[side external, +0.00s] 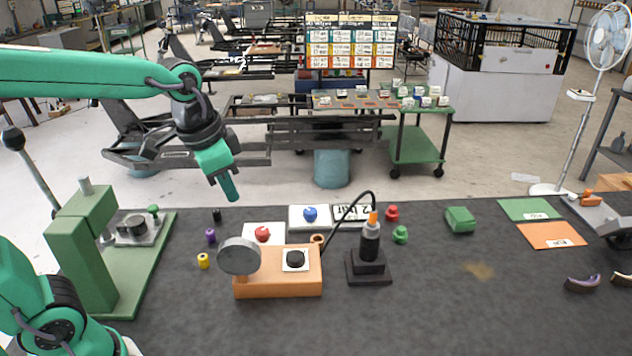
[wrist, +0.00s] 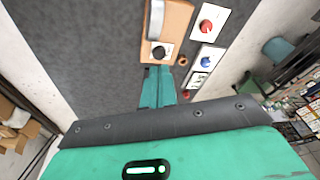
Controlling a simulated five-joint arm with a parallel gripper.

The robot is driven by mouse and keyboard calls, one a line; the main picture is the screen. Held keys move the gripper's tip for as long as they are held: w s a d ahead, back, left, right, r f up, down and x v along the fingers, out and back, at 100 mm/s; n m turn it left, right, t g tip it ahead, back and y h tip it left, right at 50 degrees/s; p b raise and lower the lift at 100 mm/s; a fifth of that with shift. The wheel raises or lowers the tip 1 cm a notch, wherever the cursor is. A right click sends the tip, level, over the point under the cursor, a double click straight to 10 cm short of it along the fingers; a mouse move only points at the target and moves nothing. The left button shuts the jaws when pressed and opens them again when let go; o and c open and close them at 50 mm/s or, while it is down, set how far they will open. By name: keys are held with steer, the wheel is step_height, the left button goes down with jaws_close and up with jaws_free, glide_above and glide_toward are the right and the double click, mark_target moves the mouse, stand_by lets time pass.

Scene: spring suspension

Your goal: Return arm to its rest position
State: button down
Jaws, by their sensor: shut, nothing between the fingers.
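My gripper (side external: 232,193) is shut and empty. In the side external view it hangs from my green arm above the back edge of the dark table (side external: 430,310), at the left of the middle, with its fingertips pointing down. In the wrist view the closed fingers of my gripper (wrist: 158,72) point toward the orange-brown block with a black knob.
The orange-brown block (side external: 280,286) carries a grey disc. A black stand (side external: 369,268) with a cable is beside it. A green press (side external: 85,235) stands at the left. Red and blue knobs on white plates (side external: 263,235) sit behind the block. The table's front right is mostly clear.

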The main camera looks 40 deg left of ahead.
steer(key=s+a+f+n+t, duration=0.1)
steer(key=s+n, duration=0.3)
steer(key=s, duration=0.5)
steer(key=shift+a+t, duration=0.55)
steer(key=shift+t, duration=0.25)
stand_by(0.7)
